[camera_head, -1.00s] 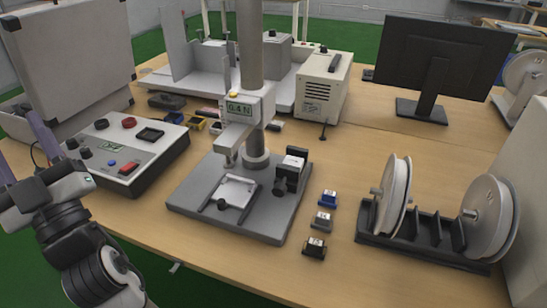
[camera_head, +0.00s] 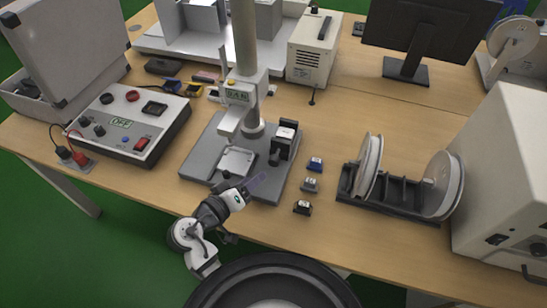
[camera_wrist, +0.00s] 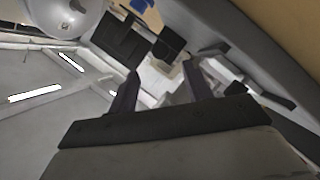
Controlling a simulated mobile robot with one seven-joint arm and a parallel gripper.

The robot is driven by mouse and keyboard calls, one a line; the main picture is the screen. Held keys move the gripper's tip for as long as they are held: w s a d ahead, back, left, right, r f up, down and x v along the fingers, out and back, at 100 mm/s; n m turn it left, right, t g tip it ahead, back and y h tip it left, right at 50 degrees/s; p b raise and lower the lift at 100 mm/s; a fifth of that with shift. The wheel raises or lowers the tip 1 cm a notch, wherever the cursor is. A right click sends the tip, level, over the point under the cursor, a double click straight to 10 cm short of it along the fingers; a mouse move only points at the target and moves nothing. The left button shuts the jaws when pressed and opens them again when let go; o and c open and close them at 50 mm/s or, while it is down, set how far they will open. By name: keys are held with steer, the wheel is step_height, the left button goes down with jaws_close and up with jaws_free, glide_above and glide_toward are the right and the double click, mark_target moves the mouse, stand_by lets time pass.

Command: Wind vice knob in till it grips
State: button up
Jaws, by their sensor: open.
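The small black vice (camera_head: 285,139) holds a white-topped block at the right of the grey stand plate. Its dark round knob (camera_head: 273,158) faces the front. A pale tray fixture (camera_head: 237,162) sits left of it, with another dark knob (camera_head: 226,175) at its front. I cannot make out the vice knob clearly there.
The stand's column (camera_head: 245,45) rises behind, with its head above the tray. Blue, grey and black small blocks (camera_head: 310,184) line the table to the right. A spool rack (camera_head: 395,190) stands farther right, a control box (camera_head: 130,122) at left.

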mark_target(272, 164)
steer(key=p+x, duration=0.3)
steer(key=x, duration=0.7)
steer(key=shift+w+d, duration=0.1)
steer(key=shift+w, duration=0.15)
steer(key=c, duration=1)
steer(key=shift+o, duration=0.2)
steer(key=shift+f+b, duration=0.1)
steer(key=shift+b, duration=0.2)
